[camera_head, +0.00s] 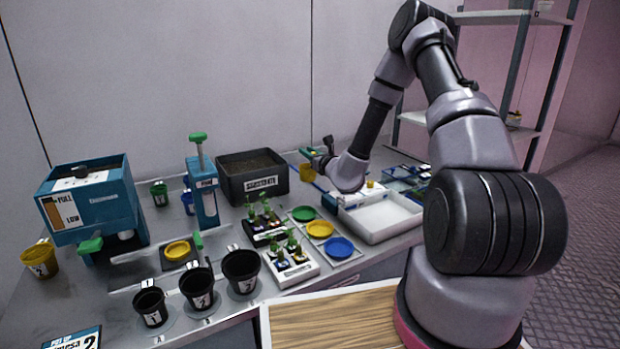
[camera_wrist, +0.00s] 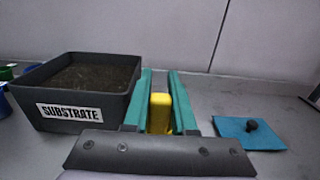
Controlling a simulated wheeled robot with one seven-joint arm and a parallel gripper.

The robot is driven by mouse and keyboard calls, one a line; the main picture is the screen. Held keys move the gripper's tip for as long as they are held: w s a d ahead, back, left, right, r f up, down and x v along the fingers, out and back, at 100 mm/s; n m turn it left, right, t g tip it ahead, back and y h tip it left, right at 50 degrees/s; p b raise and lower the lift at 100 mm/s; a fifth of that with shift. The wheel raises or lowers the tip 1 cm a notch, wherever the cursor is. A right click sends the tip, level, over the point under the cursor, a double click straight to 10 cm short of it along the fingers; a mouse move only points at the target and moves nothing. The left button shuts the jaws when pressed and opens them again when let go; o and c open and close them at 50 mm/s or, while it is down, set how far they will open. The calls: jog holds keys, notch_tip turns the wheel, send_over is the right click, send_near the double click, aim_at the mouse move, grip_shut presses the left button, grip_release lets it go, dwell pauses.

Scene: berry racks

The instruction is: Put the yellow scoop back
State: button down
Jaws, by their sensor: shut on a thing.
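The yellow scoop (camera_wrist: 160,112) is between the two green fingers of my gripper (camera_wrist: 160,76) in the wrist view, and the gripper is shut on it. Only part of the scoop shows there. In the head view the yellow scoop (camera_head: 307,173) shows just below my gripper (camera_head: 313,153), to the right of the substrate box. I cannot tell whether the scoop touches the table.
The black substrate box (camera_wrist: 88,112) stands close on the left; it also shows in the head view (camera_head: 262,190). A blue flat piece with a dark knob (camera_wrist: 262,137) lies right. A white tray (camera_head: 385,232), colored dishes (camera_head: 338,248) and seedling trays (camera_head: 291,272) stand nearer.

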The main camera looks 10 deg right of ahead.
aim_at(308, 168)
jog(key=shift+f, duration=3.05)
jog(key=shift+f, duration=0.1)
jog(key=c, duration=0.7)
grip_release()
jog(key=shift+c, duration=0.2)
